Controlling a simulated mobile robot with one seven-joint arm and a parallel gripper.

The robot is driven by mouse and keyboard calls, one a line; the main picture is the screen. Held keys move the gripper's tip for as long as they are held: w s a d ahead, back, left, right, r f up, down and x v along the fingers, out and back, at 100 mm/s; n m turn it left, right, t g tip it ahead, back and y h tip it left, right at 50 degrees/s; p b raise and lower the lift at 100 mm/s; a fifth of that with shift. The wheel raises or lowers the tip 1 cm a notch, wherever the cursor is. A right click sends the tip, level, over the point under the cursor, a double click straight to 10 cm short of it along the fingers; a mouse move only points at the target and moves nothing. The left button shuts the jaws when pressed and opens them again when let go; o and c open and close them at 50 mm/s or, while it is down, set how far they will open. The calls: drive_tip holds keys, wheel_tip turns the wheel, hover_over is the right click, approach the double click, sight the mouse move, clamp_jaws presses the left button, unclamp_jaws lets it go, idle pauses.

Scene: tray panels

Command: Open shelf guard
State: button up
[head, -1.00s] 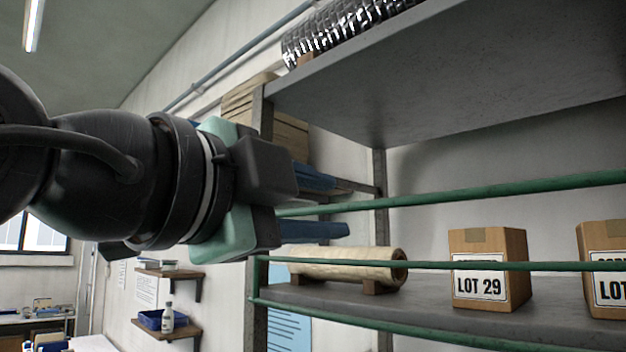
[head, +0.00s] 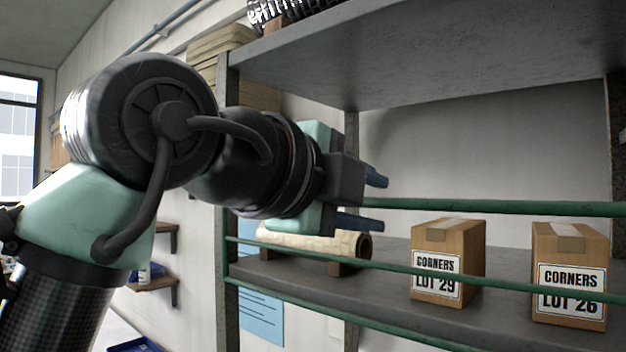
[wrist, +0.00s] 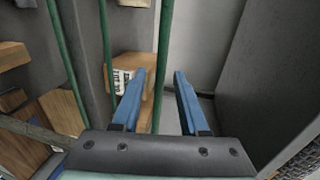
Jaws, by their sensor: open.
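The shelf guard is a set of green rails across the shelf front, with a top rail (head: 500,207), a middle rail (head: 385,267) and a lower rail (head: 330,312). My gripper (head: 372,200) is open at the left part of the top rail, its blue fingers one above and one below the rail's line in the head view. In the wrist view, a green rail (wrist: 164,35) runs between the open fingers of my gripper (wrist: 159,82), nearer the left finger. I cannot tell whether they touch. My gripper hides the rail's left end in the head view.
Behind the rails, a LOT 29 box (head: 436,275), a LOT 26 box (head: 570,290) and a rolled tan sheet (head: 345,243) sit on the shelf board. A grey upper shelf (head: 430,60) hangs above. An upright post (head: 229,180) stands at left.

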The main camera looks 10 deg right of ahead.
drive_tip(key=shift+w+d+f, duration=0.15)
drive_tip(key=shift+w+d, duration=0.3)
drive_tip(key=shift+d, duration=0.1)
clamp_jaws()
idle(1.1)
